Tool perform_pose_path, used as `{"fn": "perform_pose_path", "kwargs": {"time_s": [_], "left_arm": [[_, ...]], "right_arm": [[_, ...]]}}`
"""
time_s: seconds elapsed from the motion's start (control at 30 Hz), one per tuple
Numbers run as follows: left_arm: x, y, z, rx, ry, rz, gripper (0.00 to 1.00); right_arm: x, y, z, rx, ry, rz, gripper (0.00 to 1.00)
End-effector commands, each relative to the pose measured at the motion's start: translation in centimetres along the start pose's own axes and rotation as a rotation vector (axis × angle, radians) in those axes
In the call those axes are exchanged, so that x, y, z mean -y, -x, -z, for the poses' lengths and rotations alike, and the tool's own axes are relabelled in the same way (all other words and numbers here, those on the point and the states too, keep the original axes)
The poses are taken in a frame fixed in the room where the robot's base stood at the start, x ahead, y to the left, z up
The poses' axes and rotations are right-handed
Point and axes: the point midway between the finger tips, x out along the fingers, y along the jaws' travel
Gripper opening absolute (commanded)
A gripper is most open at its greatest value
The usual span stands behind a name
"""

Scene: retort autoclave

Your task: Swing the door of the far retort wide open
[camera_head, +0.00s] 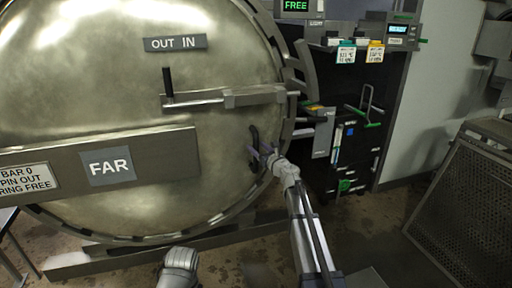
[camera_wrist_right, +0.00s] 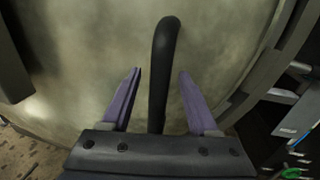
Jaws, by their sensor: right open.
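The far retort's door (camera_head: 225,60) is a big round metal disc filling the left of the head view. A black bar handle (camera_head: 254,148) stands near the door's right edge. My right gripper (camera_head: 262,152) is at this handle. In the right wrist view the handle (camera_wrist_right: 161,75) runs between the two purple fingers (camera_wrist_right: 158,95), with a gap on each side. My left gripper is not visible; a grey piece of my arm shows at the bottom.
A bolt bar with a black upright lever (camera_head: 168,82) crosses the door above the handle. A dark panel (camera_head: 345,80) with a green "FREE" display (camera_head: 296,5) stands to the right. A perforated crate (camera_head: 470,190) stands at the lower right, with floor between it and the retort.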

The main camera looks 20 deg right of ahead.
Motion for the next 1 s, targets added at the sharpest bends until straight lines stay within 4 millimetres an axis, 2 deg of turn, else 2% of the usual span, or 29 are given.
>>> {"fn": "perform_pose_path", "kwargs": {"time_s": [0.03, 0.1, 0.37, 0.9, 1.0], "left_arm": [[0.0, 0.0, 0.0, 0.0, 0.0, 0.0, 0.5], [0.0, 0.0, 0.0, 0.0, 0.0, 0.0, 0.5], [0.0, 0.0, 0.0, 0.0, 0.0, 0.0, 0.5], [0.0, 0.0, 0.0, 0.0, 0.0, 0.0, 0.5], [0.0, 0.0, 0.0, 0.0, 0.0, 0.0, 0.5]], "right_arm": [[0.1, -0.9, 0.0, 0.0, 0.0, 0.0, 0.61], [0.09, -1.35, 0.0, 0.0, 0.0, 0.001, 0.61], [0.01, -1.41, 0.01, 0.0, 0.001, 0.001, 0.61], [0.01, -1.4, 0.01, 0.0, 0.001, 0.0, 0.01], [0.01, -1.4, 0.01, 0.0, 0.001, 0.0, 0.0]]}}
